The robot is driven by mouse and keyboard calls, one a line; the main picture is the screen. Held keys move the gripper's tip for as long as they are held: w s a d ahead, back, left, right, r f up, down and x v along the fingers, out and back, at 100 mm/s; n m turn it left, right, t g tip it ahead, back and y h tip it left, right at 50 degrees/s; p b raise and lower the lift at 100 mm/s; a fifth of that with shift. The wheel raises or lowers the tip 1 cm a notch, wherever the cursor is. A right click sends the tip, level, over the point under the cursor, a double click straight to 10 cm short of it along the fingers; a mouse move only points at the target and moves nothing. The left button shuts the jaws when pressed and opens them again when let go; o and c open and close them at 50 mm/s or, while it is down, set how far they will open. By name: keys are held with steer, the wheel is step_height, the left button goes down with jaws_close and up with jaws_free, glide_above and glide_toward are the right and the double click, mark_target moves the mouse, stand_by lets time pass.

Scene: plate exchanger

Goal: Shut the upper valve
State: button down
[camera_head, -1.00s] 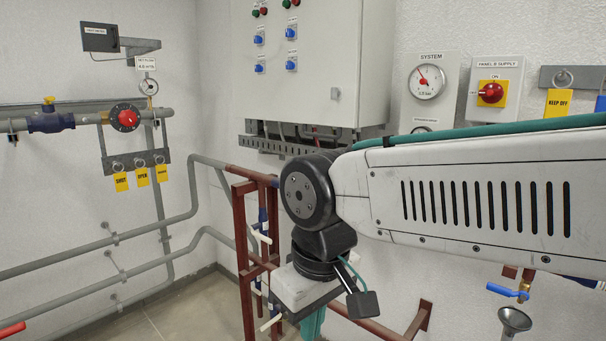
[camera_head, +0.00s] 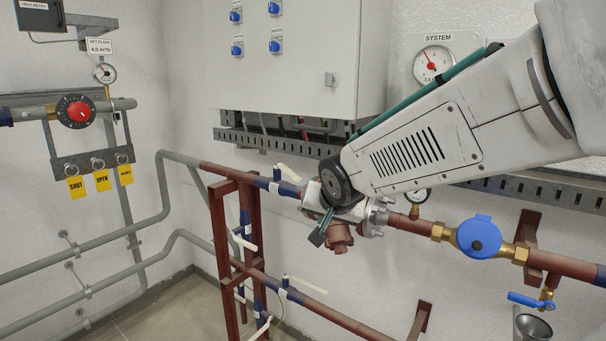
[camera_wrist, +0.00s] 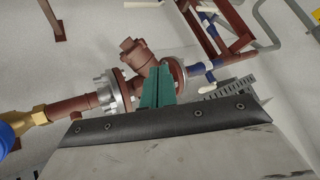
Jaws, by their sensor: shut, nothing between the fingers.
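On the upper red-brown pipe, a valve with a long white lever (camera_head: 288,173) sits between blue pipe sections, just left of a flanged strainer.
More white-levered valves sit on the vertical pipe (camera_head: 245,243) and lower pipe (camera_head: 305,284). A red-brown frame (camera_head: 218,265) stands at left. The strainer (camera_head: 342,238), a small gauge and a blue meter (camera_head: 479,237) line the upper pipe. A cabinet (camera_head: 300,60) hangs above.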

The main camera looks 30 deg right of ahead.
steer(key=w+d+m+t, duration=0.35)
steer(key=w+d, duration=0.25)
steer(key=w, duration=0.2)
steer(key=m+t+y, duration=0.4)
steer(key=m+t, duration=0.1)
steer(key=t, duration=0.1)
glide_toward(286, 171)
steer(key=w+d, duration=0.3)
steer(key=w, duration=0.4)
steer(key=shift+d+f, duration=0.4)
steer(key=shift+f, duration=0.05)
steer(key=shift+a, duration=0.1)
